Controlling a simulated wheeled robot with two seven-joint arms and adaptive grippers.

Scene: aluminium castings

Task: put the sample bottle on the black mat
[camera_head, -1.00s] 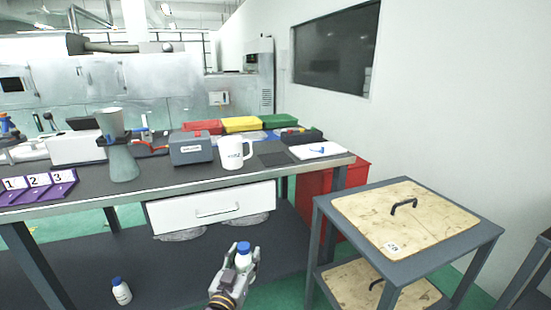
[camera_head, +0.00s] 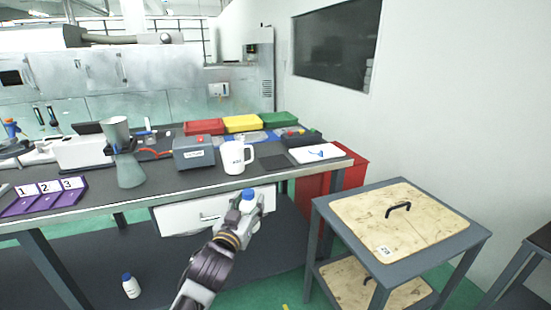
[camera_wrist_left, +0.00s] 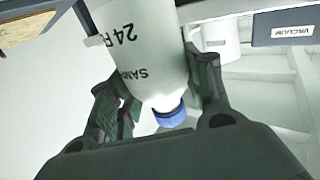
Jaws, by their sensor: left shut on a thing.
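The sample bottle (camera_head: 248,206), white with a blue cap, is held in my left gripper (camera_head: 246,212). The gripper is shut on its body, cap up, in front of the bench's drawer and below the bench top. In the left wrist view the bottle (camera_wrist_left: 140,45) sits between the two fingers, with black print on its side and the blue cap toward the camera. The black mat (camera_head: 273,162) lies bare on the bench top, beyond and to the right of the bottle. My right gripper is not in view.
A white mug (camera_head: 233,157) stands just left of the mat, and a white sheet (camera_head: 316,153) lies right of it. Another blue-capped bottle (camera_head: 131,288) stands on the lower shelf. A wood-topped cart (camera_head: 400,222) stands at right.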

